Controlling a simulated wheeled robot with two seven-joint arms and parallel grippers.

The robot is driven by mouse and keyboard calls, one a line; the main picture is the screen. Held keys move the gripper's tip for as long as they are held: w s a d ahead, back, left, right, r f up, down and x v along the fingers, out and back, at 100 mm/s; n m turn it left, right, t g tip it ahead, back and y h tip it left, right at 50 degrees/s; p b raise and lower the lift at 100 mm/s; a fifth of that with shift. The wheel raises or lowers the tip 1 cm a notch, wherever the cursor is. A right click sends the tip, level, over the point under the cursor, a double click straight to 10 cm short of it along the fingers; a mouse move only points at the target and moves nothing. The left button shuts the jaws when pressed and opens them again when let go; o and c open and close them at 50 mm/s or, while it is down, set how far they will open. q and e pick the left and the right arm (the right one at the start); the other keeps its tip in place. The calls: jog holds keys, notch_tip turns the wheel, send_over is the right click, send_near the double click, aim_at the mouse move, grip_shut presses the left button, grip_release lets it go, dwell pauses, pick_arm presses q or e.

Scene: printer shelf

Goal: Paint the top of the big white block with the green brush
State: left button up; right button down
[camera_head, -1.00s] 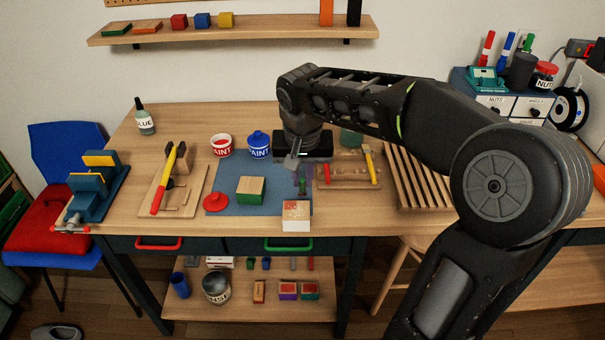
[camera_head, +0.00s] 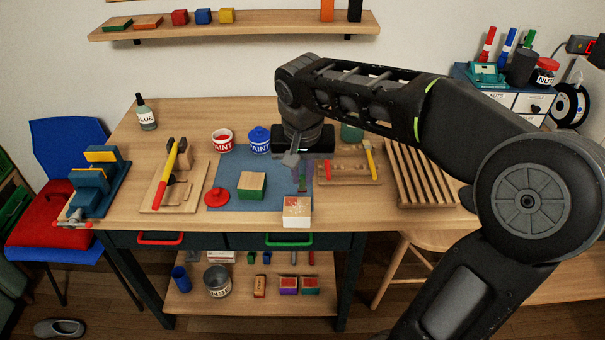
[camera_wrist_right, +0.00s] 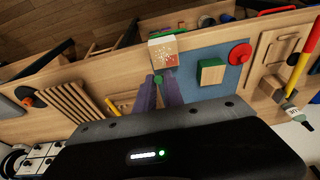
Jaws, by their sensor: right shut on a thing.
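The big white block (camera_head: 297,217) stands at the table's front edge; its front is white and its top shows reddish-tan speckled with white. It also shows in the right wrist view (camera_wrist_right: 163,58). My right gripper (camera_head: 302,182) points down just behind the block. In the right wrist view my right gripper (camera_wrist_right: 157,88) is shut on the green brush (camera_wrist_right: 157,78), of which only a small green part shows between the fingers. The bristles are hidden, and I cannot tell whether they touch the block. My left gripper is not in view.
A red lid (camera_head: 216,197), a red paint pot (camera_head: 222,141) and a blue paint pot (camera_head: 259,141) stand nearby. A tool board with a yellow-headed tool (camera_head: 370,160) and a slatted rack (camera_head: 418,178) lie to the right.

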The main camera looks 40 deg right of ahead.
jog(key=shift+w+d+p+v, duration=0.15)
jog(key=shift+p+v, duration=0.35)
jog(key=shift+v, duration=0.4)
jog(key=shift+w+d+p+v, duration=0.1)
jog(key=shift+w+p+v, duration=0.1)
jog(key=shift+p+v, duration=0.5)
jog(key=shift+r, duration=0.4)
jog(key=shift+p+v, duration=0.9)
jog(key=shift+v, duration=0.5)
jog(key=shift+w+d, duration=0.2)
